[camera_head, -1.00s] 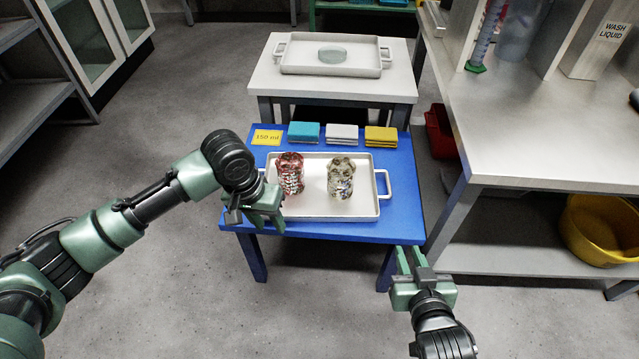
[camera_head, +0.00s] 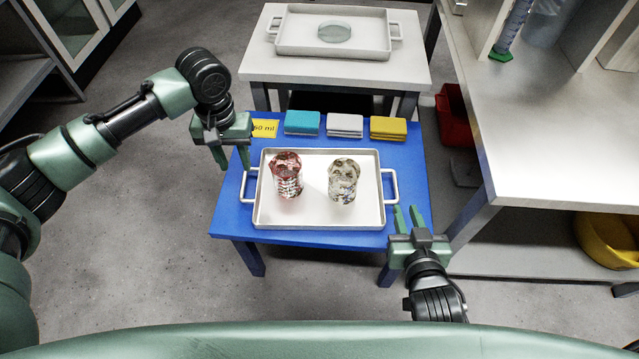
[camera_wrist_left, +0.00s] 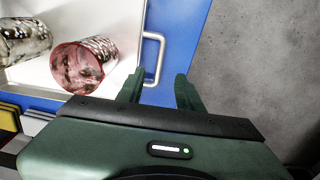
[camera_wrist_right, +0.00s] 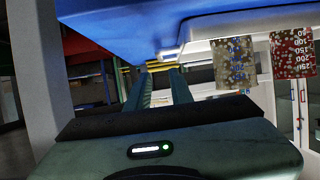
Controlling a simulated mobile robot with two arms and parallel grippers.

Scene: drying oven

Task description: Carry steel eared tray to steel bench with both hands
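A pale metal tray with a loop handle at each end (camera_head: 318,222) lies on a blue table (camera_head: 225,215). It holds a red-patterned beaker (camera_head: 287,178) and a grey-brown patterned beaker (camera_head: 343,182). My left gripper (camera_head: 232,165) is open and empty by the tray's left handle (camera_head: 247,186). In the left wrist view this handle (camera_wrist_left: 160,62) shows just beyond the open fingers. My right gripper (camera_head: 406,212) is open and empty, just in front of the right handle (camera_head: 393,187). In the right wrist view its fingers (camera_wrist_right: 160,80) stand apart below the blue tabletop's level.
A similar tray (camera_head: 300,46) with a glass dish (camera_head: 334,32) rests on a light table (camera_head: 330,75) behind. Teal (camera_head: 302,122), white (camera_head: 344,125) and yellow (camera_head: 388,128) pads line the blue table's back. A pale bench (camera_head: 540,150) stands close on the right.

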